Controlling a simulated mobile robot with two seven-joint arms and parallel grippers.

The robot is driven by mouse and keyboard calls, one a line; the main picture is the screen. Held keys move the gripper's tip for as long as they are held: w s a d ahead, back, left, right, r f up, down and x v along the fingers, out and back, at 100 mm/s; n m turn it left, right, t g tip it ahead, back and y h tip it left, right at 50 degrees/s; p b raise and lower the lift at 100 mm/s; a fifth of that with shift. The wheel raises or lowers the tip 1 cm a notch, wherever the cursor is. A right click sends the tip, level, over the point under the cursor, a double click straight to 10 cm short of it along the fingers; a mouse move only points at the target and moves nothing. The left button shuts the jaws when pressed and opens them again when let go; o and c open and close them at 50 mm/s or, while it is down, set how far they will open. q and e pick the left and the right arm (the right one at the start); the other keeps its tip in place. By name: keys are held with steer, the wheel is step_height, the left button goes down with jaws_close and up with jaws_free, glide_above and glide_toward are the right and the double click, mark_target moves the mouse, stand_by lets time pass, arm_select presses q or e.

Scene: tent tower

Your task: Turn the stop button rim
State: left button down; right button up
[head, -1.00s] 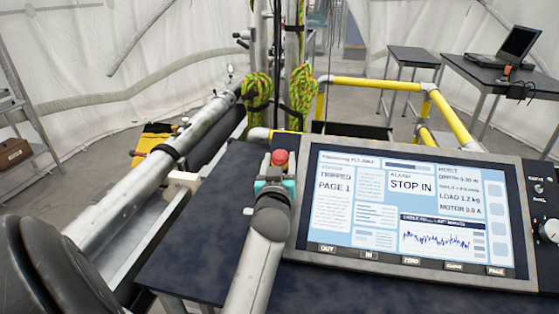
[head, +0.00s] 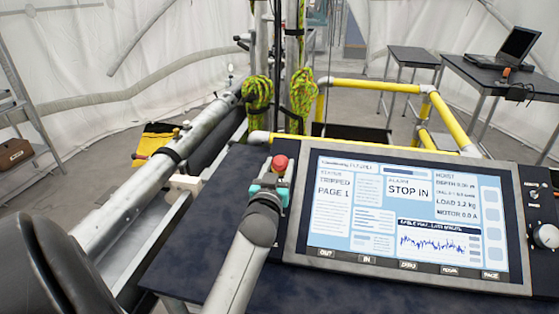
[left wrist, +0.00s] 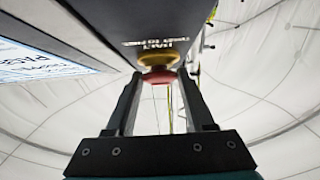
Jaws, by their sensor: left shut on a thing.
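The stop button (head: 279,162) is a red cap at the left edge of the console. In the left wrist view its yellow base and red cap (left wrist: 159,75) stick out from the dark panel. My left gripper (head: 271,181), with a teal body, is shut on the button; its two dark fingers stand on either side of the cap in the left wrist view. The exact finger contact is too small to tell. The console screen (head: 355,225) reads "TRIPPED", "PAGE 1" and "STOP IN". My right gripper is not in view.
The dark table (head: 205,240) has bare room left of the screen. A grey pipe (head: 130,190) runs along the left. Yellow rails (head: 378,86) and hanging green ropes (head: 302,92) stand behind. A white knob (head: 546,236) is at the far right.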

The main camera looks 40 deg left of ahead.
arm_select(q)
steer(key=m+h+p, duration=0.1)
steer(key=m+t+h+p, duration=0.1)
steer(key=m+p, duration=0.1)
steer(key=shift+a+r+h, duration=0.2)
steer(key=shift+r+h, duration=0.05)
steer(key=shift+h, duration=0.15)
steer(key=m+h+p, duration=0.1)
steer(key=m+h, duration=0.1)
steer(key=m, duration=0.1)
steer(key=shift+s+t+p, duration=0.1)
steer(key=shift+t+p, duration=0.2)
steer(key=shift+t, duration=0.1)
steer(key=shift+a+f+m+h+p, duration=0.1)
steer(key=shift+m+h+p, duration=0.35)
steer(key=shift+m+h, duration=0.4)
steer(key=shift+c, duration=1.3)
jaws_free()
steer(key=shift+f, duration=0.1)
steer(key=shift+s, duration=0.1)
steer(key=s+d, duration=0.2)
steer(key=s, duration=1.3)
steer(key=shift+r, duration=0.35)
